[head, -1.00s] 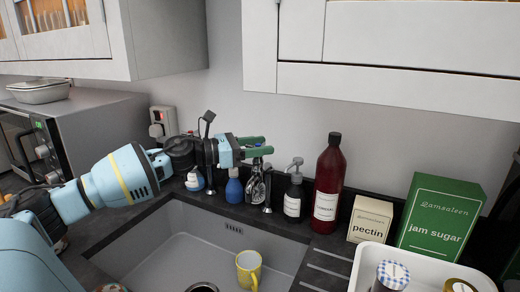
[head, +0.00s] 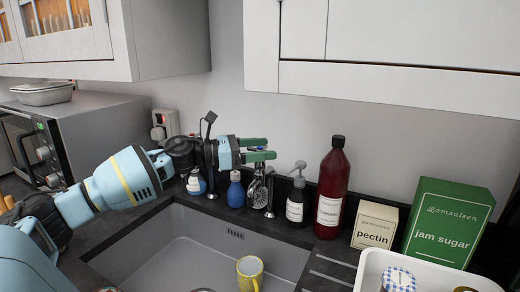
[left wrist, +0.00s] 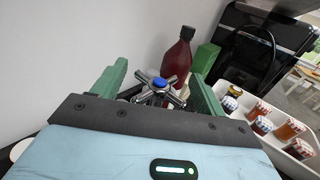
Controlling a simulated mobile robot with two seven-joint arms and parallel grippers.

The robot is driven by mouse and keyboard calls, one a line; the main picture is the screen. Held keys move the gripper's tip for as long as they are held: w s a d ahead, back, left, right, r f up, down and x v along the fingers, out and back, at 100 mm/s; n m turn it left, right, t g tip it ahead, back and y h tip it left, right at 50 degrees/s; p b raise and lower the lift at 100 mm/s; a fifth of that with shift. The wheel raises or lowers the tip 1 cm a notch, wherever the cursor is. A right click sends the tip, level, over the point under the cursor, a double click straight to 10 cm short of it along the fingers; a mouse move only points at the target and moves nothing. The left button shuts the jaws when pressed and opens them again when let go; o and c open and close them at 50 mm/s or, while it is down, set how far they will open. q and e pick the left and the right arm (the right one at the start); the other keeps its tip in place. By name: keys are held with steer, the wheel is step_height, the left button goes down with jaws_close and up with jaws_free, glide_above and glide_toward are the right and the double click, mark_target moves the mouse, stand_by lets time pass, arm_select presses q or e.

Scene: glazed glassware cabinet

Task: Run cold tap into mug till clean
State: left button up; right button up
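A yellow mug (head: 249,272) stands in the sink at the bottom of the head view, with its inside partly visible. I see no water running. A metal cross-shaped tap handle with a blue cap (left wrist: 158,84) sits between the green fingers of my left gripper (left wrist: 160,88) in the left wrist view. In the head view the left gripper (head: 259,149) is above the counter behind the sink, its fingers apart on either side of the blue cap. Whether a finger touches the handle is unclear. My right gripper is out of view.
A dark red bottle (head: 330,190), a pump bottle (head: 296,205) and a blue bottle (head: 235,192) stand behind the sink (head: 185,258). A pectin box (head: 374,225), a jam sugar box (head: 445,222) and a white tray (head: 368,272) with jars are at right. Cabinets hang above.

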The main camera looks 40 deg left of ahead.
arm_select(q)
steer(key=shift+s+a, duration=0.1)
steer(key=shift+s, duration=0.05)
steer(key=shift+v, duration=1.05)
steer(key=p+v, duration=0.2)
steer(key=v, duration=0.3)
steer(key=shift+s, duration=0.2)
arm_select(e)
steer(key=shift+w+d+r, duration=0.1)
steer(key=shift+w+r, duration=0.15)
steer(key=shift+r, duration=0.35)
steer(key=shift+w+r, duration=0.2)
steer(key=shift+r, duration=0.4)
arm_select(q)
steer(key=shift+a, duration=0.1)
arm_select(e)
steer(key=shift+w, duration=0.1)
